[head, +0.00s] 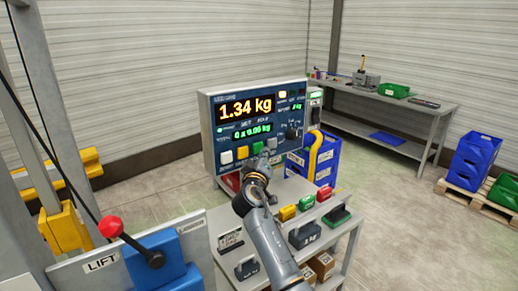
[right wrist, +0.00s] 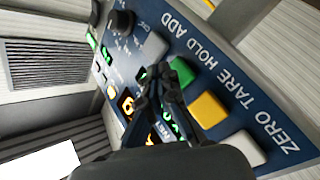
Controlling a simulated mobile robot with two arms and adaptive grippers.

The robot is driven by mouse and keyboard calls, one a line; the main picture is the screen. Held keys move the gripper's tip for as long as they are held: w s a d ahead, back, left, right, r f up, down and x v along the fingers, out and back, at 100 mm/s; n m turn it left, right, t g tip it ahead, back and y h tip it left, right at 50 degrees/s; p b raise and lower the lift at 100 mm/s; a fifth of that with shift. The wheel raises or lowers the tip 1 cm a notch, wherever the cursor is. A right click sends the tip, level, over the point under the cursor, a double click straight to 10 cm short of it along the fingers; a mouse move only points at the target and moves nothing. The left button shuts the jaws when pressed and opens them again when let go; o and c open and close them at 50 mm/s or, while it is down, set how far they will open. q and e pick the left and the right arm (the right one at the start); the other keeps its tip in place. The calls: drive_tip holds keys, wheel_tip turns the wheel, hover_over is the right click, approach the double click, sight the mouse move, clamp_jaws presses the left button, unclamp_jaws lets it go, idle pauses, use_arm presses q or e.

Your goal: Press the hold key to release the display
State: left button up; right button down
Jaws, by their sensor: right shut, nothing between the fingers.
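The scale's blue panel (head: 210,135) shows 1.34 kg in orange on its display (head: 245,108), with a green line below. Its key row has white, yellow, green and grey keys. In the right wrist view the printed row reads ZERO, TARE, HOLD, ADD; the green HOLD key (right wrist: 181,71) lies between the yellow key (right wrist: 208,109) and the grey key (right wrist: 154,46). My right gripper (head: 258,163) is shut and empty, just below the green key in the head view. Its fingertips (right wrist: 155,73) appear beside that key; contact cannot be told. My left gripper is out of view.
Below the panel, a cart (head: 345,226) carries colored weights. A lever with a red knob (head: 110,226) and LIFT label stands at left. A blue bin (head: 327,155) is right of the panel. A workbench (head: 425,105) stands behind; open floor lies between.

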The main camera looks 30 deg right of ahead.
drive_tip(key=s+p, duration=0.1)
drive_tip(key=s, duration=0.1)
drive_tip(key=s+p, duration=0.1)
drive_tip(key=s, duration=0.2)
drive_tip(key=shift+d, duration=0.2)
idle(0.8)
